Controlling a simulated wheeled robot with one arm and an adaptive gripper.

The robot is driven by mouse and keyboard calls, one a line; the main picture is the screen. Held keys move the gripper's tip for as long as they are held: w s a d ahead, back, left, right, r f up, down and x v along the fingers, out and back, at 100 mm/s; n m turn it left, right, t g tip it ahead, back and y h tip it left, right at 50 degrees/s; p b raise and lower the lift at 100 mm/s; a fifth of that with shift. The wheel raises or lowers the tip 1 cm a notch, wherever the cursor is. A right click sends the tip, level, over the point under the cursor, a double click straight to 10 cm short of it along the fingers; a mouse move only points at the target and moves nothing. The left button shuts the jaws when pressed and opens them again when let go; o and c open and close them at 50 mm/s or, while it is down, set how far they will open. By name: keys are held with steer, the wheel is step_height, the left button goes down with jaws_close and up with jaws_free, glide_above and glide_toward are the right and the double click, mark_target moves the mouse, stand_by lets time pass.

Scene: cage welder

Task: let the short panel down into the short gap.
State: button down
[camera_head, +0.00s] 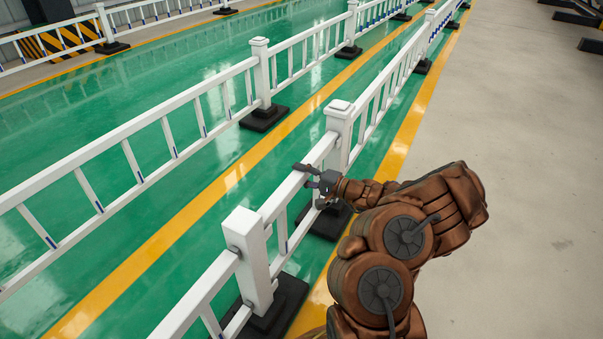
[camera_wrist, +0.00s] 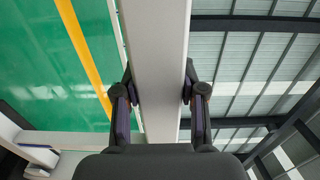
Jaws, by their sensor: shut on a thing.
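The short panel (camera_head: 283,198) is a white fence section with a top rail and thin upright bars. In the head view it stands roughly upright between the near white post (camera_head: 248,262) and the far white post (camera_head: 338,126). Its rail ends look close to both posts. I cannot tell whether it is fully seated in the short gap. My gripper (camera_head: 316,184) is shut on its top rail from the right. In the wrist view the rail (camera_wrist: 156,40) runs between the two fingers (camera_wrist: 160,88). The panel's lower part is partly hidden by the post and arm.
Another white panel (camera_head: 197,300) runs from the near post toward the front, and more fence continues behind the far post. A parallel white fence (camera_head: 130,130) stands to the left across a yellow line. Black bases (camera_head: 277,308) sit under the posts. The grey floor (camera_head: 530,180) at right is clear.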

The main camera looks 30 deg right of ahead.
steer(key=shift+f, duration=0.15)
steer(key=c, duration=0.6)
jaws_free()
steer(key=shift+s, duration=0.1)
steer(key=shift+v, duration=5.9)
